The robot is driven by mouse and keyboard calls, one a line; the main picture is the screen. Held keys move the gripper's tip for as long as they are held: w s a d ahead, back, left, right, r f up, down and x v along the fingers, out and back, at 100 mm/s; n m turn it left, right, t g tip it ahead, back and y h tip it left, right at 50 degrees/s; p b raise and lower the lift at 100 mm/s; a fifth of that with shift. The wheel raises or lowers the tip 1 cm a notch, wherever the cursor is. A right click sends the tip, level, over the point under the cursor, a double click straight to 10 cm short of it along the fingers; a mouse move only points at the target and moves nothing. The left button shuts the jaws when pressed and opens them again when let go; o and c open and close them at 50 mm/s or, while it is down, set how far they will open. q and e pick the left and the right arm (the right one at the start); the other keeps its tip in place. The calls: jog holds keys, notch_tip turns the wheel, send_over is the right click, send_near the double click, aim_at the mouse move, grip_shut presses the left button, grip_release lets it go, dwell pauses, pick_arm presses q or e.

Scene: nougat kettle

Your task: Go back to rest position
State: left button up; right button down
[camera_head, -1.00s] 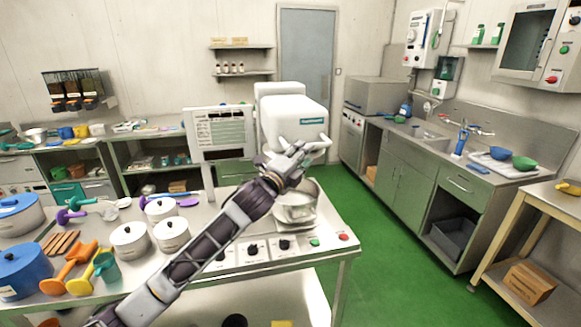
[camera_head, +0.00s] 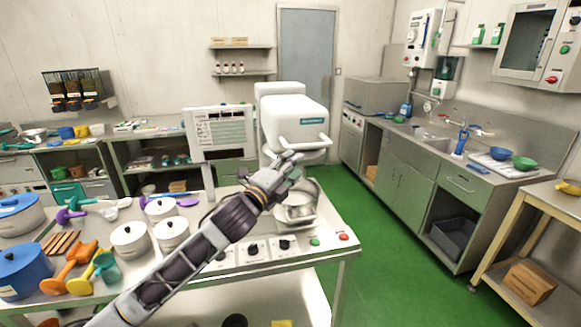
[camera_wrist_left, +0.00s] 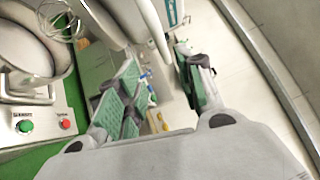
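My left arm reaches in from the lower left in the head view. My left gripper (camera_head: 290,165) is in front of the white mixer (camera_head: 294,122), just below its white handle bar (camera_head: 303,147) and over the metal bowl (camera_head: 297,208). In the left wrist view the two green-padded fingers of the gripper (camera_wrist_left: 160,82) are spread apart with nothing between them. The bowl (camera_wrist_left: 22,60) and a wire whisk (camera_wrist_left: 60,22) show at the left there. My right gripper is in neither view.
The steel table (camera_head: 330,240) carries white pots (camera_head: 130,238), blue pots (camera_head: 22,268) and coloured utensils at the left. A panel on a post (camera_head: 220,133) stands close behind my arm. Green floor (camera_head: 395,270) is clear at the right.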

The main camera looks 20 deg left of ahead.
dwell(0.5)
pick_arm(q)
jog(key=s+f+n+g+y, duration=0.25)
jog(key=s+f+n, duration=0.2)
jog(key=f, duration=0.65)
jog(key=s+f+n+g+y, duration=0.1)
jog(key=s+f+n+g, duration=0.4)
jog(key=f, duration=0.7)
jog(key=s+f+n+g, duration=0.45)
jog(key=s+f, duration=0.35)
jog(key=s, duration=0.2)
jog(key=s+f+n+g, duration=0.4)
jog(key=s+f+n, duration=0.3)
jog(key=s, duration=0.4)
notch_tip(320, 180, down, 34)
jog(key=s+m, duration=0.1)
jog(key=s, duration=0.2)
jog(key=s+a+f+g, duration=0.2)
jog(key=s+a+f, duration=0.1)
jog(key=s+f, duration=1.6)
jog(key=s, duration=0.2)
jog(key=shift+s+a+f+m, duration=0.2)
jog(key=shift+s+f+m, duration=0.1)
